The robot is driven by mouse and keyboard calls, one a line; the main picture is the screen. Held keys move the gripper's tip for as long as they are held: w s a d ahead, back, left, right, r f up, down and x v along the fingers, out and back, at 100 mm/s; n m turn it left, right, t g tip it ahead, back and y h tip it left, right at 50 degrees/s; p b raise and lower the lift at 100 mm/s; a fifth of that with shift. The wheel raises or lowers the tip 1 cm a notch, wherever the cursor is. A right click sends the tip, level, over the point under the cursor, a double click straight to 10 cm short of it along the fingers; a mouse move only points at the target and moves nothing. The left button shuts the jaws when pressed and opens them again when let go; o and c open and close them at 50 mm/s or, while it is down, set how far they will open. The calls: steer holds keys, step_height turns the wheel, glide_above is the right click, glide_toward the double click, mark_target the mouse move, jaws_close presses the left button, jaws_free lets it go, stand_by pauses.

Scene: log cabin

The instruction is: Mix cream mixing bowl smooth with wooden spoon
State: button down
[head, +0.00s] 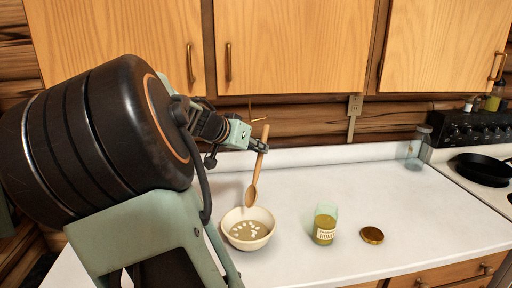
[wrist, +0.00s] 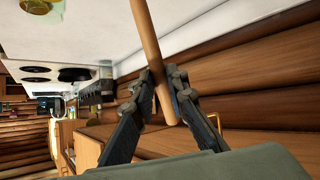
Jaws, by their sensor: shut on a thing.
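The wooden spoon (head: 253,190) is held nearly upright, handle up and bowl end down. Its handle also crosses the wrist view (wrist: 150,42). My gripper (head: 261,147) is shut on the handle near its upper end; both fingers (wrist: 165,88) press on it in the wrist view. The cream mixing bowl (head: 229,217) stands on the counter below. It holds a tan mixture with several pale pieces on top. The spoon's tip appears at or just above the bowl's far rim; I cannot tell whether it touches.
A honey jar (head: 325,225) stands on the white counter (head: 310,183) right of the bowl, with a round gold lid (head: 372,235) beside it. A clear glass jar (head: 417,147) stands at the back right, near the stove with a black pan (head: 484,169). Wooden cabinets (head: 300,45) hang above.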

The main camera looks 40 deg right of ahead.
mark_target(257, 180)
steer(key=x, duration=0.3)
steer(key=shift+w+f, duration=0.25)
steer(key=shift+w, duration=0.1)
steer(key=shift+w+d+f+b, duration=0.1)
steer(key=shift+w+f+b, duration=0.1)
steer(key=shift+f, duration=0.25)
steer(key=shift+w+d+f+b, duration=0.1)
steer(key=shift+f+b, duration=0.05)
steer(key=shift+f, duration=0.3)
steer(key=s+a+f+b, duration=0.1)
steer(key=f+b, duration=0.1)
steer(key=b, duration=0.1)
steer(key=a+f+b, duration=0.1)
steer(key=f+b, duration=0.1)
steer(key=s+a+f+b, duration=0.1)
steer(key=a+f+b, duration=0.1)
steer(key=b, duration=0.1)
steer(key=shift+s+a+f+b, duration=0.1)
steer(key=shift+s+f+b, duration=0.1)
steer(key=shift+s+b, duration=0.1)
